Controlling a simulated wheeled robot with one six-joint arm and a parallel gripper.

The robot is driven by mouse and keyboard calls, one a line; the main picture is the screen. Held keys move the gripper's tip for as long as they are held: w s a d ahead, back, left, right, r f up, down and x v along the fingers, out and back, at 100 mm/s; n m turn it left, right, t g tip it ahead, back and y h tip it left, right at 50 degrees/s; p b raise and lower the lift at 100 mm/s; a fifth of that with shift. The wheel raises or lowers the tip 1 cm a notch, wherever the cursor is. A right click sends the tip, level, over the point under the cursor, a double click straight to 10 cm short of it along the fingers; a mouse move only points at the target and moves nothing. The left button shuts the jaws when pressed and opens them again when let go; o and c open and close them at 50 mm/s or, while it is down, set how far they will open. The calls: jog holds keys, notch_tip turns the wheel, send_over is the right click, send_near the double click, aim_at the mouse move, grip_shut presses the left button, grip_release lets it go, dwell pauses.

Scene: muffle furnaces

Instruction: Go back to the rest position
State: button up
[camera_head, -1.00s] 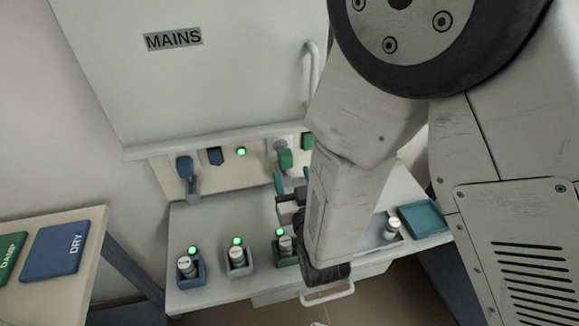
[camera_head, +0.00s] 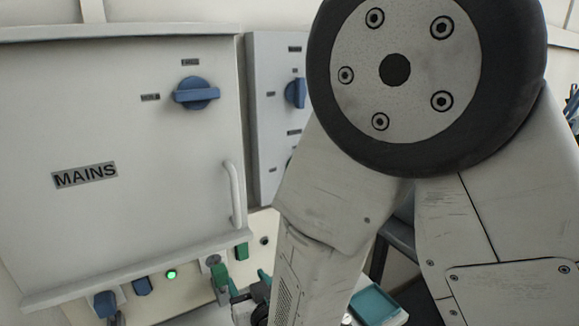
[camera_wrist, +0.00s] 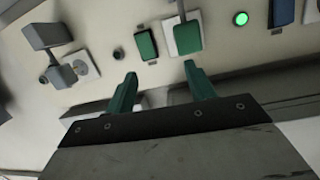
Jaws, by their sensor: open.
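My gripper (camera_wrist: 160,72) is open and empty in the wrist view, its two green fingers apart. A green plug (camera_wrist: 188,38) on a white socket plate and a green switch (camera_wrist: 146,45) lie just beyond the fingertips, with no visible contact. In the head view, my gripper (camera_head: 249,284) is low in the picture, partly hidden by my arm, close to the green plug (camera_head: 219,276) and the green switch (camera_head: 241,250).
The white MAINS cabinet (camera_head: 130,200) has a blue knob (camera_head: 197,94) and a handle (camera_head: 234,195). A green light (camera_head: 171,274) is lit beside a blue switch (camera_head: 142,286). A second panel (camera_head: 268,60) stands behind my arm. A teal tray (camera_head: 375,305) is low right.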

jog(key=w+d+r+m+g+h, duration=0.1)
jog(key=d+r+g+h, duration=0.15)
jog(key=d+r, duration=0.45)
jog(key=d+r+m+g+h, duration=0.1)
jog(key=d+r+g, duration=0.2)
jog(key=d, duration=0.8)
jog(key=s+d+r+m+g+h, duration=0.1)
jog(key=s+d+r+g+h, duration=0.1)
jog(key=s+d, duration=0.7)
jog(key=s+d+r+m+g+h, duration=0.2)
jog(key=s+d+r+g, duration=0.3)
jog(key=s+d, duration=0.4)
jog(key=s+r, duration=0.1)
jog(key=s, duration=0.2)
jog(key=shift+s+d, duration=0.35)
jog(key=shift+s, duration=0.05)
